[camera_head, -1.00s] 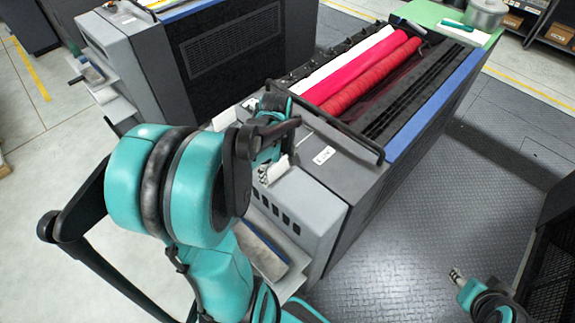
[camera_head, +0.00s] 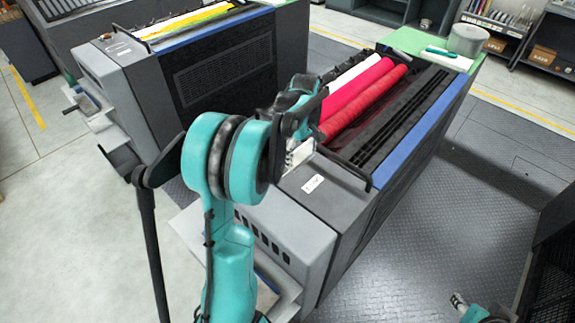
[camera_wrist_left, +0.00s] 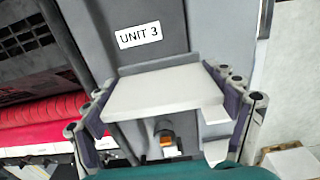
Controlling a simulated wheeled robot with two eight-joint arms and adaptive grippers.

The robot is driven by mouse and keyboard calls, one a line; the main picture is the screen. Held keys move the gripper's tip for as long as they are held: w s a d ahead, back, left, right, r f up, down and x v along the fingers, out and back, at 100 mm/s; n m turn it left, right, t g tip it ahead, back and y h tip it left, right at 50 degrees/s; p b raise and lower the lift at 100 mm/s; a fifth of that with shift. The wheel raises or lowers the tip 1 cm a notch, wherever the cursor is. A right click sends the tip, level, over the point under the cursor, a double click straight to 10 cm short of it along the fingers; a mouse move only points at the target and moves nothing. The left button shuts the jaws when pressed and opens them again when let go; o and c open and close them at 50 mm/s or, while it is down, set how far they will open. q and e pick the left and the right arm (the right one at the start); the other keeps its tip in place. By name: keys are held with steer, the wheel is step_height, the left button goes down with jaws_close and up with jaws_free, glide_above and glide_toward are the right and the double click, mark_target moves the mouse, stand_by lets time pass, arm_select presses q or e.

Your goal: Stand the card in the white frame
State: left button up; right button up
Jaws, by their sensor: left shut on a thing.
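My left gripper (camera_head: 302,148) is over the near end of the middle machine, partly hidden behind my own arm. In the left wrist view the gripper (camera_wrist_left: 160,84) is shut on a pale, flat slab that I take to be the card (camera_wrist_left: 165,104); it spans between the fingers. A small pale patch of it shows at the gripper in the head view (camera_head: 299,156). A grey lip lies along its far edge. I cannot make out the white frame for certain. My right gripper (camera_head: 458,301) is at the bottom right, small, its jaws unclear.
The machine has a "UNIT 3" label (camera_wrist_left: 139,35), red rollers (camera_head: 365,100), a black rail (camera_head: 345,170) and a blue edge strip (camera_head: 425,130). A second machine (camera_head: 225,65) stands to the left. A green end surface (camera_head: 415,40) holds a grey canister (camera_head: 466,40).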

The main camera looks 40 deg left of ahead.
arm_select(q)
steer(key=w+f, duration=0.2)
steer(key=w, duration=0.4)
steer(key=a+f, duration=0.2)
steer(key=a, duration=0.1)
steer(key=s+a+f, duration=0.1)
steer(key=a+f, duration=0.1)
steer(key=a, duration=0.1)
steer(key=a+f, duration=0.2)
steer(key=a, duration=0.2)
steer(key=shift+s, duration=0.2)
steer(key=shift+a+f, duration=0.1)
steer(key=shift+f, duration=0.45)
steer(key=shift+f+b, duration=0.3)
steer(key=shift+f, duration=1.25)
arm_select(e)
steer(key=shift+w+d+f, duration=0.1)
steer(key=shift+d+f, duration=0.15)
steer(key=shift+f, duration=0.1)
arm_select(q)
steer(key=shift+f, duration=0.15)
steer(key=o, duration=1)
arm_select(e)
steer(key=shift+f, duration=0.1)
